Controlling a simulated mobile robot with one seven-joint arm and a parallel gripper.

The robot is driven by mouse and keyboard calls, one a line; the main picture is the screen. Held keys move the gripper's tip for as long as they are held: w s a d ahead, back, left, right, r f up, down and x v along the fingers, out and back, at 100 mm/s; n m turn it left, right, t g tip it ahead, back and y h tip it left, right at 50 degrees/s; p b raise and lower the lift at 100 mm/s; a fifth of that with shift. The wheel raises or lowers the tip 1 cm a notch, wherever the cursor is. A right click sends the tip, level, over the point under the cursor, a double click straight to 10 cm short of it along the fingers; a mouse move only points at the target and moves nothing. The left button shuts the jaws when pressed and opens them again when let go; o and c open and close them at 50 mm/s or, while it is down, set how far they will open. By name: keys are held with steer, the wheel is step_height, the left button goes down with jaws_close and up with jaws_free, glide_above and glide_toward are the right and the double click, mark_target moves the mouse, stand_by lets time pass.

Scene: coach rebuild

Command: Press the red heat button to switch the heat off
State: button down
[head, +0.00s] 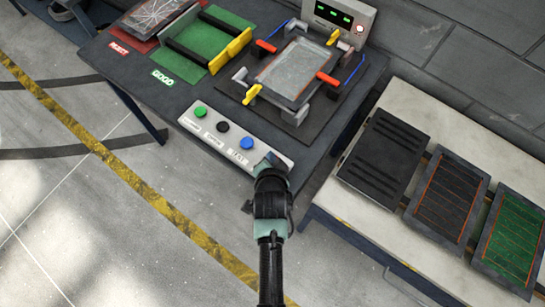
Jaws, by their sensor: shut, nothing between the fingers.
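A pale button panel (237,152) lies along the front edge of the dark workbench. It carries a green button (201,111), a black button (223,127) and a blue button (247,143) in a row, with small labels that are hard to read. My gripper (271,160) is shut and empty over the panel's right end. It covers that end, and no red button shows there. I cannot tell whether the fingertips touch the panel.
A fixture with a glassy pane (300,70), red and yellow clamps stands behind the panel. A grey control box (340,20) has green displays and a red spot. A pale side table (360,215) with dark and green panels stands right.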

steer(key=shift+f+b, duration=0.35)
steer(key=shift+f, duration=0.15)
stand_by(0.3)
steer(key=shift+r, duration=0.1)
steer(key=shift+r+p, duration=0.8)
steer(key=shift+p, duration=0.05)
step_height(320, 180, up, 5)
steer(key=p, duration=0.4)
steer(key=shift+r+p, duration=0.1)
steer(key=shift+p, duration=0.25)
stand_by(0.6)
